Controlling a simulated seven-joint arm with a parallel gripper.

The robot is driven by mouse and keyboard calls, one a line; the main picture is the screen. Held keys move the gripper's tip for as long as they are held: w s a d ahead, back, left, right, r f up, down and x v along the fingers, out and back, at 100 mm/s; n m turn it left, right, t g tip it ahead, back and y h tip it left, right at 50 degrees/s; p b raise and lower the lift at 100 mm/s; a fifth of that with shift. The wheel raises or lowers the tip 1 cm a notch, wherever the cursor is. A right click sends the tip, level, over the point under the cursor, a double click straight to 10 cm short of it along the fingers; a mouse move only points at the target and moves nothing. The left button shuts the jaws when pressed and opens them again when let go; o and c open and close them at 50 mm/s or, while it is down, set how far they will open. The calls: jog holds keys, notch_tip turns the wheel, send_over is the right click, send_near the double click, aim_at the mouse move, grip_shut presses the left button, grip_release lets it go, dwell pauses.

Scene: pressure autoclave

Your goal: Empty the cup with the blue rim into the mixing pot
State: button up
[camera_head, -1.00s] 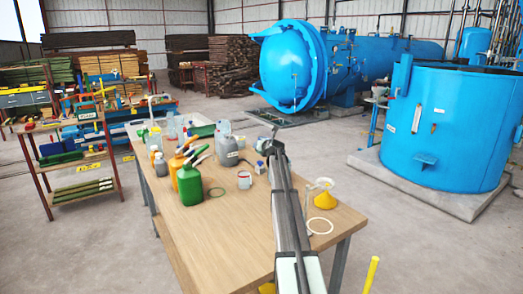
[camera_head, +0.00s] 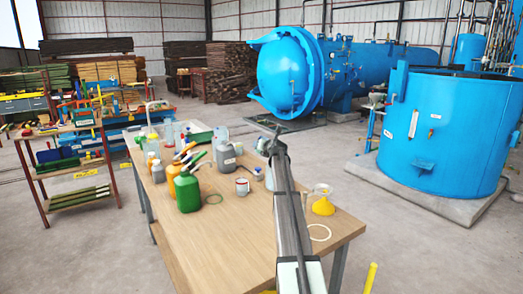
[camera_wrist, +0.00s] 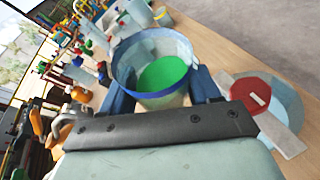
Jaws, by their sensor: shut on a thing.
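In the wrist view, my gripper (camera_wrist: 155,90) is shut on a translucent cup with a blue rim (camera_wrist: 125,62). Its fingers sit on either side of the cup wall, and green contents (camera_wrist: 163,74) show inside it. In the head view, my gripper end (camera_head: 268,130) is above the far right part of the table, and the cup is small and partly hidden by my arm. I cannot clearly tell which vessel is the mixing pot.
The wooden table (camera_head: 220,245) carries a green bottle (camera_head: 187,193), a grey jug (camera_head: 226,158), a small white pot (camera_head: 242,187) and a yellow funnel (camera_head: 323,207). The wrist view shows a red octagonal piece (camera_wrist: 258,97) right of the cup. The table's front is clear.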

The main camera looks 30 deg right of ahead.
jog(key=shift+d+r+m, duration=0.15)
jog(key=shift+r+m, duration=0.15)
jog(key=shift+r, duration=0.2)
jog(key=shift+f+m+t+y, duration=0.4)
jog(key=shift+f+m+t, duration=0.25)
jog(key=shift+m, duration=0.15)
jog(key=shift+a+f+m+t, duration=0.15)
jog(key=shift+m+t, duration=0.3)
jog(key=shift+m, duration=0.65)
jog(key=shift+m+t+y, duration=0.3)
jog(key=shift+m, duration=0.4)
jog(key=m, duration=0.1)
jog(key=m+t, duration=0.1)
jog(key=m, duration=0.1)
jog(key=shift+s+d+r, duration=0.1)
jog(key=shift+d+r, duration=0.1)
jog(key=shift+r, duration=0.2)
jog(key=shift+s+d+r+m+t+h, duration=0.15)
jog(key=shift+r+m+t, duration=0.15)
jog(key=shift+m, duration=0.35)
jog(key=shift+s+d+r+m+t+h, duration=0.15)
jog(key=shift+m+t, duration=0.2)
jog(key=shift+m, duration=0.35)
jog(key=shift+d+r+m+t+h, duration=0.15)
jog(key=shift+r+m+t, duration=0.15)
jog(key=shift+m, duration=0.35)
jog(key=shift+d+m, duration=0.1)
jog(key=shift+m, duration=0.3)
